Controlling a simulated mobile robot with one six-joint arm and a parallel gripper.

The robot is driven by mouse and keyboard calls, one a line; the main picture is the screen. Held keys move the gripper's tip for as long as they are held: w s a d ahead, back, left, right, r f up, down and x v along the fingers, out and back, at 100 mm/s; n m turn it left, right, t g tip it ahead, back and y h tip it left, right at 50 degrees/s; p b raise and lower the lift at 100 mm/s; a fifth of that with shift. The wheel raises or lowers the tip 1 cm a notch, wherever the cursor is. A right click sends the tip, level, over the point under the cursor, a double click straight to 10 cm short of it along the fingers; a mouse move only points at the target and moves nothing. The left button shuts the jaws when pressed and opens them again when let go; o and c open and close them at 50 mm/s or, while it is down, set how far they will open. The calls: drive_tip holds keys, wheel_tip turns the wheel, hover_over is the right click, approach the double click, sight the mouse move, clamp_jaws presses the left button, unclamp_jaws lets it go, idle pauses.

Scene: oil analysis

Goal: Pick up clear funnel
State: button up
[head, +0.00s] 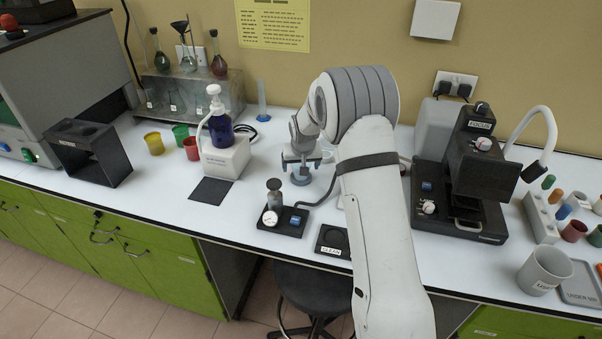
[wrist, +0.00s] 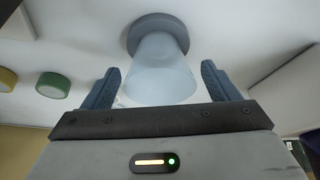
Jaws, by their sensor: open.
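The clear funnel (wrist: 158,80) shows in the wrist view as a pale, translucent tapered body. Its wide grey round base (wrist: 157,33) rests on the white bench. My gripper (wrist: 160,88) is open, with one blue finger on each side of the funnel and visible gaps between. In the head view my gripper (head: 301,160) is low over the bench, just above the grey round base (head: 301,179). There the gripper hides most of the funnel's body.
The white pump-bottle stand (head: 224,158) is to the left. A small black device (head: 283,222) and a black "CLEAN" tray (head: 332,241) lie toward the front edge. A black instrument (head: 460,190) stands to the right. A blue cylinder (head: 262,100) stands behind.

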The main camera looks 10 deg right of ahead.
drive_tip(key=shift+c, duration=0.3)
drive_tip(key=c, duration=1)
